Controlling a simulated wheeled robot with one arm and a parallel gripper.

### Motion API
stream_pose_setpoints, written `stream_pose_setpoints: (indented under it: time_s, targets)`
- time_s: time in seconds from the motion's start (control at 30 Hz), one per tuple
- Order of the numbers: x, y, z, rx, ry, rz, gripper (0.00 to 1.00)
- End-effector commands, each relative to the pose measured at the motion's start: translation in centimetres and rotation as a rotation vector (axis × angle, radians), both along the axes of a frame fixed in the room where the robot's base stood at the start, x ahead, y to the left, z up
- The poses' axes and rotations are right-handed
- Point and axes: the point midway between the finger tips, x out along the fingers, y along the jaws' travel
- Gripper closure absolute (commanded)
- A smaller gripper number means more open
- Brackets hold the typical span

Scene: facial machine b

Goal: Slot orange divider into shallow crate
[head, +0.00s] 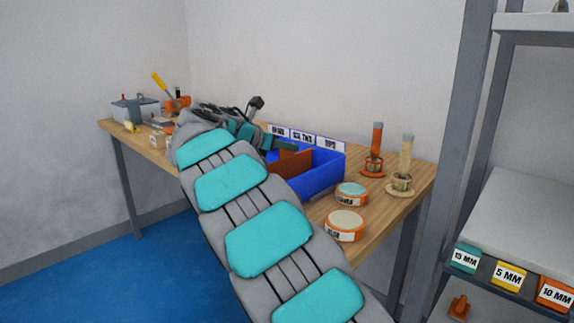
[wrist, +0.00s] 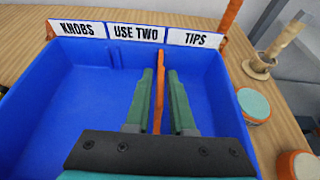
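The orange divider (wrist: 159,92) stands upright inside the blue shallow crate (wrist: 85,75), its far end at the back wall between the "USE TWO" and "TIPS" labels. In the head view the divider (head: 291,165) shows as a broad plate sitting low between the crate's walls (head: 322,178). My gripper (wrist: 161,72) is over the crate, its green fingers on either side of the divider. Narrow gaps show between fingers and divider, so it looks slightly open. In the head view my gripper (head: 287,147) is at the divider's top. The divider's lower edge is hidden.
The crate stands on a wooden table (head: 386,213). Two round orange-sided tins (head: 351,194) (head: 345,226) and two upright tools on stands (head: 374,152) (head: 403,165) are to its right. A grey box (head: 135,109) and small items sit far left. Shelving (head: 520,220) stands at right.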

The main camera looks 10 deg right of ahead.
Motion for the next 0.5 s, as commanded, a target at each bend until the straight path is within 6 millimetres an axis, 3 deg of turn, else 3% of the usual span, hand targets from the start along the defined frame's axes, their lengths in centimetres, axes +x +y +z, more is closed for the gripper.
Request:
stream_pose_setpoints:
  time_s: [0.5]
  targets:
    - [0.0, -0.1, 2.6, 0.001, 0.0, -0.002, 0.78]
